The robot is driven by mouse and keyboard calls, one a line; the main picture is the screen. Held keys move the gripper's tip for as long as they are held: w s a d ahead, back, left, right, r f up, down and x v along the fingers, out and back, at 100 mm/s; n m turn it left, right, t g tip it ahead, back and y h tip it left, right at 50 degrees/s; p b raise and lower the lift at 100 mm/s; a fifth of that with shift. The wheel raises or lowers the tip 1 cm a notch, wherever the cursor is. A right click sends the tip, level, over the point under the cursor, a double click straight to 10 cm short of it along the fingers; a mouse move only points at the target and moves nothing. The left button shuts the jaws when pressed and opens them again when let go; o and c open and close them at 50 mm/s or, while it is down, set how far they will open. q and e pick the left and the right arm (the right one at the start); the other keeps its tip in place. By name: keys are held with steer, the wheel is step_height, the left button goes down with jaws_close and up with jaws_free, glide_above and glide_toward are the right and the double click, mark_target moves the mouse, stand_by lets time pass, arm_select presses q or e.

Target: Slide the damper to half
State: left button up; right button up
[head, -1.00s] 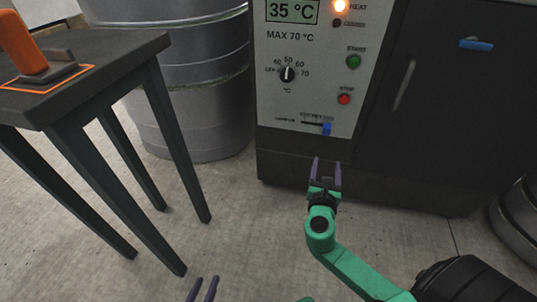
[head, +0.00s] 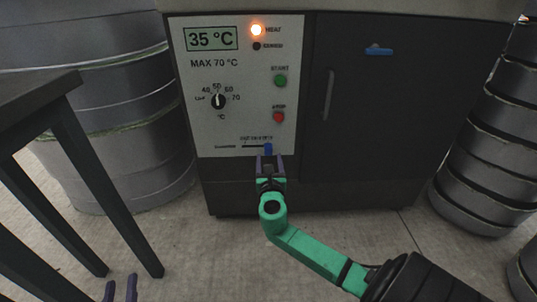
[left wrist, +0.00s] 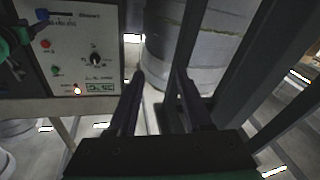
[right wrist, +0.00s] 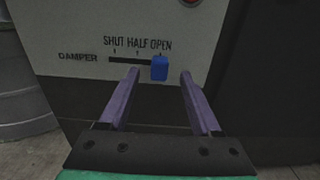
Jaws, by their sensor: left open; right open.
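The damper is a blue slider knob (right wrist: 159,68) on a short black slot (right wrist: 130,60) low on the white control panel (head: 240,80). Labels above the slot read SHUT, HALF, OPEN; the knob sits at the right end, under OPEN. In the head view the knob (head: 268,150) is just beyond my right gripper (head: 270,160). My right gripper is open, its purple fingers pointing at the panel on either side of the knob's line; contact cannot be told. My left gripper (head: 121,288) is open and empty, low at the left, away from the panel.
The panel carries a 35 °C display (head: 210,38), a dial (head: 218,101), a green START button (head: 280,80) and a red STOP button (head: 279,117). A dark door (head: 365,120) is to the right. A dark table (head: 40,95) and metal drums (head: 120,120) stand at the left.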

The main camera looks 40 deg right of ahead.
mark_target(268, 150)
steer(key=b+x, duration=0.1)
steer(key=x, duration=0.3)
steer(key=shift+w+d+b, duration=0.1)
steer(key=shift+b, duration=0.2)
steer(key=shift+w+d, duration=0.1)
arm_select(q)
step_height(268, 150, up, 18)
steer(key=w+a+m+t+h, duration=0.1)
steer(key=w+a+t, duration=0.1)
steer(key=t, duration=0.3)
steer(key=shift+f+t+h, duration=0.15)
steer(key=shift+t+h, duration=0.15)
arm_select(e)
jaws_close()
arm_select(q)
steer(key=shift+w, duration=0.1)
